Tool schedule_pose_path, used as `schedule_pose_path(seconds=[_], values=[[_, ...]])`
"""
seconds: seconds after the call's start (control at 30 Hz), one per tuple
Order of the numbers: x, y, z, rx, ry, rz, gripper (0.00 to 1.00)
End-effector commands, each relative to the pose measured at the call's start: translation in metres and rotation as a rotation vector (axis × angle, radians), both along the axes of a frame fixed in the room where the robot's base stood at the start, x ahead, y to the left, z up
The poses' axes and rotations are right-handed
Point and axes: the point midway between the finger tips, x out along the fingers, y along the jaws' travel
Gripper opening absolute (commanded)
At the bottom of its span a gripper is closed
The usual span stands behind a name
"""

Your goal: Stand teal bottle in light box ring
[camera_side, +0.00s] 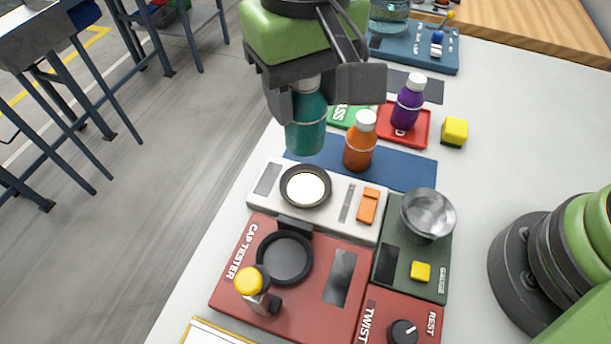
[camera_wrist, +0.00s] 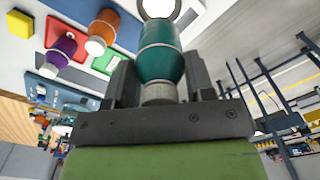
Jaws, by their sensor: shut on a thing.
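The teal bottle (camera_side: 307,124) hangs upright in my gripper (camera_side: 322,92), which is shut around its neck and cap. In the side view its base appears above and behind the light box ring (camera_side: 306,187), apart from it. The ring is a black rim around a bright white disc on the white light box (camera_side: 345,226). In the wrist view the teal bottle (camera_wrist: 160,55) sits between the fingers of my gripper (camera_wrist: 164,92), with the bright disc (camera_wrist: 158,8) beyond its base at the top edge.
An orange bottle (camera_side: 360,141) stands on the blue mat (camera_side: 408,177) behind the light box. A purple bottle (camera_side: 408,102) stands on a red tray (camera_side: 424,129). The red cap tester (camera_side: 310,301) lies in front, and a metal bowl (camera_side: 428,214) sits at right.

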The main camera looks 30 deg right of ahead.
Motion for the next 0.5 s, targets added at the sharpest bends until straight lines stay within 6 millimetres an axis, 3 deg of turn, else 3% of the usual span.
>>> schedule_pose_path(seconds=[0.2, 0.5], values=[[-0.001, -0.001, -0.043, -0.003, 0.004, 0.000, 0.21], [-0.001, -0.001, -0.080, -0.002, 0.004, -0.001, 0.21]])
